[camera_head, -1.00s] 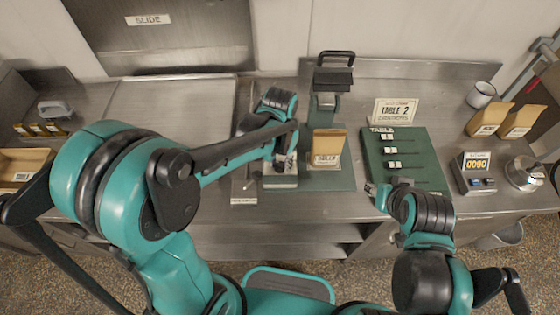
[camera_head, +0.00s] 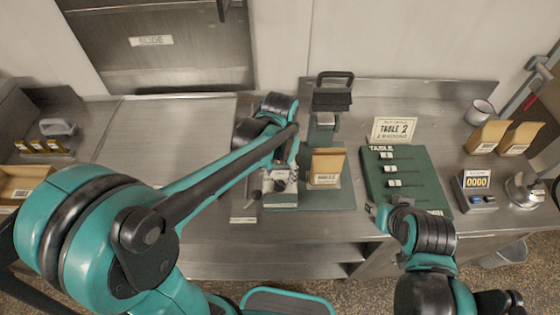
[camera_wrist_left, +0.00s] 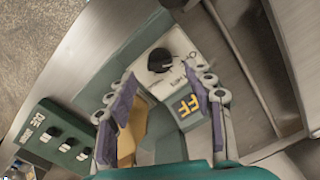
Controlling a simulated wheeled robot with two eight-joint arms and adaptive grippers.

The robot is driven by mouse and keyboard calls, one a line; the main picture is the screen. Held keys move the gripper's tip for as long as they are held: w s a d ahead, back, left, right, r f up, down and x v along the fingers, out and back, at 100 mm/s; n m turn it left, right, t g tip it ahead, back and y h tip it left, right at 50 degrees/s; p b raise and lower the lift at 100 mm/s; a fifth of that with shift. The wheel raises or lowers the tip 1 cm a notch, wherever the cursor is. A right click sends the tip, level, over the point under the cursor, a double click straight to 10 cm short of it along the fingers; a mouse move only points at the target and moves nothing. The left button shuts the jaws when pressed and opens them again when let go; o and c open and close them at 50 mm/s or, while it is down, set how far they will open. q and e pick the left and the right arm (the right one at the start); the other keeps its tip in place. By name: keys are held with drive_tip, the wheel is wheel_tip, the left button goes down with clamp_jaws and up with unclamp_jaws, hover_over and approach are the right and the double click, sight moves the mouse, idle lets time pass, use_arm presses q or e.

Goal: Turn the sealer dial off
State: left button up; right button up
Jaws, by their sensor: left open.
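The sealer stands on a green base with a black-handled press (camera_head: 333,95) in the head view. Its dial shows in the left wrist view as a round black knob (camera_wrist_left: 160,60) on a pale panel (camera_wrist_left: 185,50) with dark lettering. Yellow letters reading "FF" are on the panel between my fingers.
A brown packet (camera_head: 327,168) stands on the sealer base. The counter left of my left arm is mostly bare.

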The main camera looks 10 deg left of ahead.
sight(280, 182)
use_arm(q)
wheel_tip(280, 182, up, 8)
drive_tip(key=shift+f, duration=0.15)
idle(0.6)
